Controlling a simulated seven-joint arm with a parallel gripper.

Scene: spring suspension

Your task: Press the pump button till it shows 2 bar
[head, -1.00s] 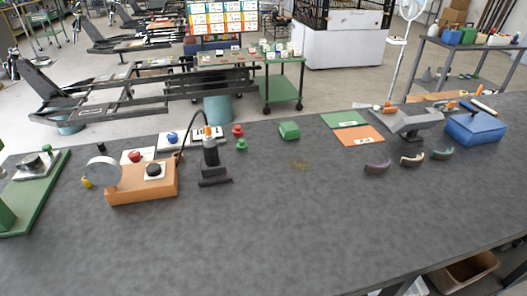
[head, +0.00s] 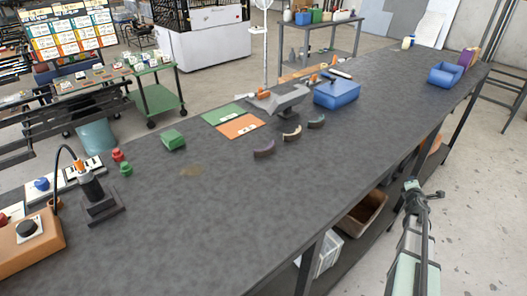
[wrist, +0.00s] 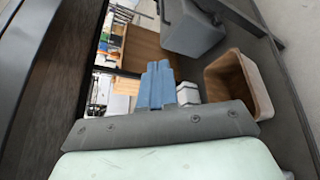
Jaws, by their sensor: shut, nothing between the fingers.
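An orange box (head: 45,250) is cut off by the left edge of the head view. A round black button (head: 27,228) sits on a white plate on its top. The round gauge seen on the box earlier is outside the head view now, so no pressure reading shows. A dark upright cylinder (head: 93,190) with an orange top and a thin black hose stands on a base beside the box. My gripper (head: 410,184) is at the lower right, beyond the table's front edge and far from the button. In the wrist view its blue fingers (wrist: 157,68) are together and empty.
On the grey table (head: 210,220) are a green block (head: 173,140), green and orange mats, several curved pads, a grey anvil-like piece (head: 280,99) and a blue box (head: 336,93). A brown bin (head: 362,215) sits below the table. The table's front middle is clear.

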